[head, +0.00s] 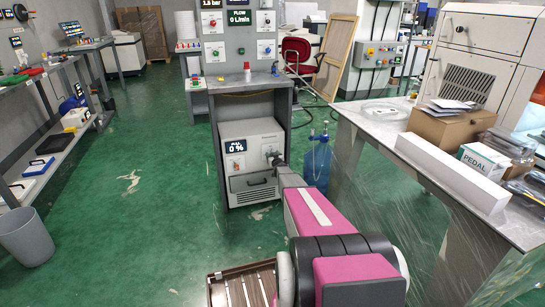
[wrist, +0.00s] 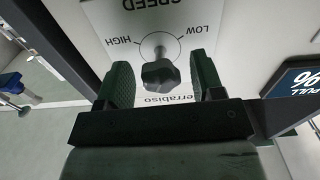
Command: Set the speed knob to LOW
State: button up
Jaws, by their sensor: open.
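The speed knob (wrist: 158,73) is a dark grey lobed knob on a light panel (wrist: 105,18) marked SPEED, with HIGH to its left and LOW to its right. A thin arc runs around it between the two words. I cannot tell which mark it points at. My gripper (wrist: 161,82) is open, with one finger on each side of the knob and a visible gap to each. In the head view, my gripper (head: 273,158) is at the front of the grey machine (head: 250,135) under the bench; the knob is hidden there.
A display (head: 236,146) reading PULL 0 % is on the machine, left of my gripper. The bench frame (head: 218,150) surrounds the machine. A blue bottle (head: 317,160) stands on the right. A table (head: 375,122) with boxes is further right.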

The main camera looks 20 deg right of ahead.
jog(key=c, duration=0.9)
jog(key=shift+n, duration=0.3)
